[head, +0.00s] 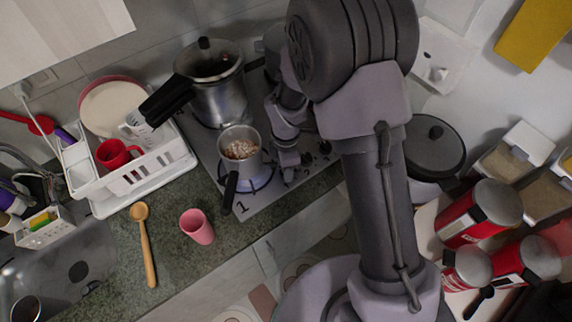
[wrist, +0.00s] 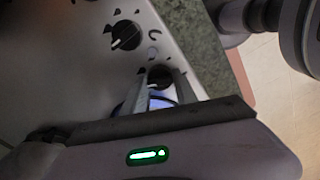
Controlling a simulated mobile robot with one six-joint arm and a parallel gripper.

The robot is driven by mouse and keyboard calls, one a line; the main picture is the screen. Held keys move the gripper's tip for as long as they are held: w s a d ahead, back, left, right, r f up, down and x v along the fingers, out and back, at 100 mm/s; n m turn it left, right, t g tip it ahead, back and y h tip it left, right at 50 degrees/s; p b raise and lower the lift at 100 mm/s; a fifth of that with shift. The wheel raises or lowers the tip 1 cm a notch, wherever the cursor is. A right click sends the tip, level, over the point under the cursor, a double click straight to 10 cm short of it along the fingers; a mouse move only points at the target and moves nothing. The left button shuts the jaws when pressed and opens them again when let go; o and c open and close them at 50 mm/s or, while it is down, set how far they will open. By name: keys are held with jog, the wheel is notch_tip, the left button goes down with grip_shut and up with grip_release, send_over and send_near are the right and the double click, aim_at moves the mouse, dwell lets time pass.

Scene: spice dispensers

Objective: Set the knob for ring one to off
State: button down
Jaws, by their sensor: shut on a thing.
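A black knob (wrist: 160,76) on the stove's control strip is between the fingers of my gripper (wrist: 162,84) in the wrist view, and the gripper is shut on it. Its pointer is mostly hidden by the fingers. In the head view my gripper (head: 288,168) is down at the stove's front edge, right of the small pot, and hides this knob. Ring one, marked with a "1" (head: 240,208), has a small pot (head: 240,152) with brownish contents on it.
Another knob (wrist: 126,35) is beside the gripped one. A pressure cooker (head: 216,85) stands behind the small pot, whose black handle (head: 229,193) juts over the front edge. A pink cup (head: 197,226) and wooden spoon (head: 146,245) are on the counter.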

jog(key=shift+n, duration=0.6)
jog(key=c, duration=1)
grip_release()
jog(key=shift+o, duration=0.2)
notch_tip(320, 180, up, 18)
jog(key=p, duration=0.4)
jog(key=shift+f+p, duration=0.25)
jog(key=shift+p, duration=0.1)
